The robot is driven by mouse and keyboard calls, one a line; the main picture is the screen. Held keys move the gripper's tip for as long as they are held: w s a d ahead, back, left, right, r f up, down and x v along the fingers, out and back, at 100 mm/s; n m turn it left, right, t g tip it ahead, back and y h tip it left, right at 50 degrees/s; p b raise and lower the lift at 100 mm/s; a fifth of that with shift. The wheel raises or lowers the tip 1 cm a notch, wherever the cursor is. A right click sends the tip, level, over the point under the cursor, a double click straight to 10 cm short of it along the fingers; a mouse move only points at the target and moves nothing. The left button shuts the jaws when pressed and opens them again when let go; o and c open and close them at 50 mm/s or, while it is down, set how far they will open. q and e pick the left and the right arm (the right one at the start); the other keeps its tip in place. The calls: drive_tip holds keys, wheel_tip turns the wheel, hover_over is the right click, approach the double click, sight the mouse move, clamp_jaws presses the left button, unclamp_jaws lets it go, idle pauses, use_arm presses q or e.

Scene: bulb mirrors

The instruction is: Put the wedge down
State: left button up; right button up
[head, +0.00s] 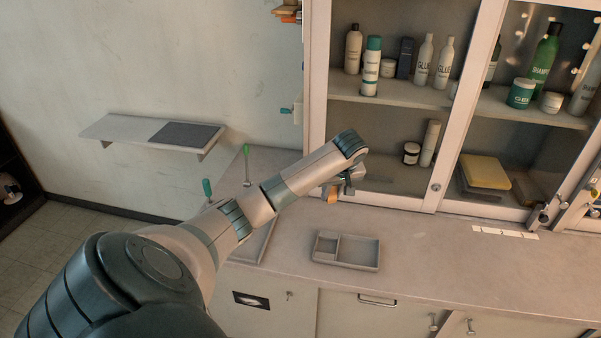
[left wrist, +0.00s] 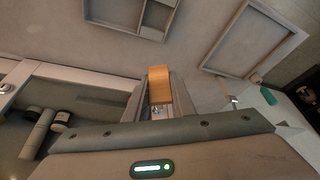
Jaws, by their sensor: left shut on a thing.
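My left gripper (head: 338,189) is shut on the wedge (head: 333,195), a small orange-tan wooden block. It holds the wedge over the back of the counter (head: 430,235), in front of the cabinet. In the left wrist view the wedge (left wrist: 160,86) sticks out from between the fingers (left wrist: 158,104). I cannot tell how far the wedge is above the counter. My right gripper is not in view.
A grey compartment tray (head: 345,265) stands on the counter in front of the gripper. A second, shallow tray (head: 266,243) lies partly behind my arm. Cabinet shelves (head: 460,108) hold bottles and jars. The counter to the right is mostly clear.

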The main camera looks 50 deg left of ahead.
use_arm(q)
drive_tip(key=s+d+r+m+t+h, duration=0.1)
drive_tip(key=d+r+m, duration=0.45)
drive_tip(key=d, duration=0.85)
drive_tip(key=d+r+m+t+h, duration=0.1)
drive_tip(key=d+r+m+h, duration=0.15)
drive_tip(key=d+r, duration=0.85)
drive_tip(key=s+d+f+m+b, duration=0.2)
drive_tip(key=s+d+f+b, duration=0.1)
drive_tip(key=f+b, duration=0.5)
drive_tip(key=s+d+f+m+b, duration=0.2)
drive_tip(key=s+d+f+b, duration=0.2)
drive_tip(key=f+b, duration=0.3)
wheel_tip(320, 180, down, 3)
drive_tip(key=shift+s+d+r+m+t+b, duration=0.2)
drive_tip(key=shift+s+d+m+t+b, duration=0.15)
drive_tip(key=shift+d, duration=0.1)
drive_tip(key=shift+h, duration=0.25)
